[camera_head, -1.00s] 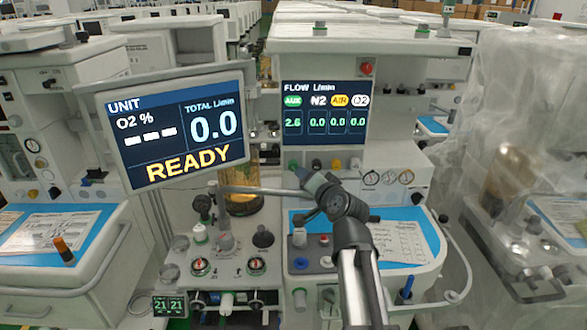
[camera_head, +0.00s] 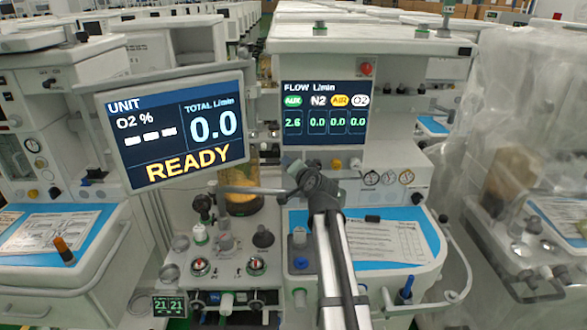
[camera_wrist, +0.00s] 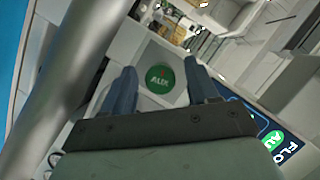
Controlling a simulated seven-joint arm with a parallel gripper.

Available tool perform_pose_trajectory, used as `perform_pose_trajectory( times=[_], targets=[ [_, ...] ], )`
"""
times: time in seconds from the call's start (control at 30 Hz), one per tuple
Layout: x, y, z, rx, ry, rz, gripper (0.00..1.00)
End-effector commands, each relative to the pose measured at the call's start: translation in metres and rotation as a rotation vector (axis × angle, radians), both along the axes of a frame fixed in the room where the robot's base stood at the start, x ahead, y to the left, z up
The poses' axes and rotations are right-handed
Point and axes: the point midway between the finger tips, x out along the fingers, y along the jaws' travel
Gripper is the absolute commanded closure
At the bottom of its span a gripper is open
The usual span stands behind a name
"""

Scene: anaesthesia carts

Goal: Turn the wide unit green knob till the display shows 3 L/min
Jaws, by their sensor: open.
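The green knob marked AUX (camera_wrist: 160,79) faces the wrist camera, its round end lying between the two blue fingers of my gripper (camera_wrist: 160,78). The fingers are open, one on each side of the knob; I cannot tell whether either touches it. In the head view my arm's end covers the green knob and the fingertips. The flow display (camera_head: 325,112) of the wide unit shows 2.6 under the green AUX label, and 0.0 under N2, AIR and O2.
A tilted screen (camera_head: 172,132) at left reads READY with a total of 0.0. A yellow knob (camera_head: 336,164) sits right of my gripper on the same panel. A blue worktop (camera_head: 415,225) with papers lies below. Plastic-covered equipment (camera_head: 510,150) stands at right.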

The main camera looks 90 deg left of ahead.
Motion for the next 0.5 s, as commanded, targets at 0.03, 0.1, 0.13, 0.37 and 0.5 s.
perform_pose_trajectory(
  times=[0.03,0.1,0.13,0.37,0.5],
  targets=[
    [-0.0010,0.0036,-0.0008,0.000,0.000,0.000,0.41],
    [-0.0015,0.0047,-0.0014,0.000,0.000,0.000,0.41],
    [-0.0016,0.0047,-0.0014,0.000,0.000,0.000,0.41],
    [-0.0014,0.0041,-0.0012,0.001,0.000,-0.001,0.45],
    [-0.0013,0.0041,-0.0011,0.001,0.000,-0.001,0.58]
  ],
)
